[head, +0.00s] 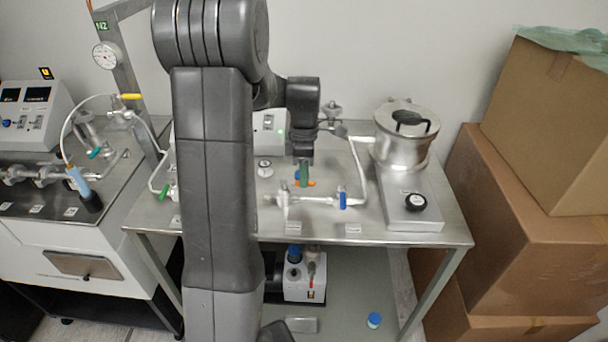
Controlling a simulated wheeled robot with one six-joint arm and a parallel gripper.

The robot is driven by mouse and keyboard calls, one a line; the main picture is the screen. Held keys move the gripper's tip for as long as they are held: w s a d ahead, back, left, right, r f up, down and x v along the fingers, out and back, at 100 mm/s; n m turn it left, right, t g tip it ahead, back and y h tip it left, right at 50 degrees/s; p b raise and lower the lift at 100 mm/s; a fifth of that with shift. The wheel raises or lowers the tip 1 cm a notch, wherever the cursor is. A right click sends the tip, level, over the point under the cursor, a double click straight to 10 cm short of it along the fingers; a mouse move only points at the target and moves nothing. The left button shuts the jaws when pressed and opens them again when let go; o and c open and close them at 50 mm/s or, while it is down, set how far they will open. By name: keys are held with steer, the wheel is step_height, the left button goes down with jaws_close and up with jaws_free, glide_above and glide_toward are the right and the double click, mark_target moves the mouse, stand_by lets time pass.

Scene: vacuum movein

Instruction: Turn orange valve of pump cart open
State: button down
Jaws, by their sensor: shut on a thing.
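The middle of the valve handle is hidden by my gripper. A blue valve handle (343,200) stands to the right on the same tubing, and a green one (167,191) is at the cart's left end.
A metal vessel (400,150) on a steel base stands at the cart's right. A pump (304,278) and a blue-capped jar (374,320) sit on the lower shelf. Cardboard boxes (530,240) are stacked at right. Another bench (40,205) is at left. My arm hides part of the cart.

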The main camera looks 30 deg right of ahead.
stand_by(0.3)
steer(key=c, duration=1.4)
jaws_free()
steer(key=shift+c, duration=0.2)
step_height(320, 180, up, 14)
steer(key=w+d, duration=0.1)
steer(key=w, duration=0.1)
steer(key=shift+w+d+f, duration=0.15)
steer(key=shift+w+f, duration=0.05)
steer(key=f, duration=0.4)
steer(key=s+a+f, duration=0.1)
steer(key=f, duration=0.4)
steer(key=s+f, duration=0.1)
steer(key=f, duration=0.3)
steer(key=shift+s+a+f, duration=0.2)
steer(key=shift+f, duration=0.1)
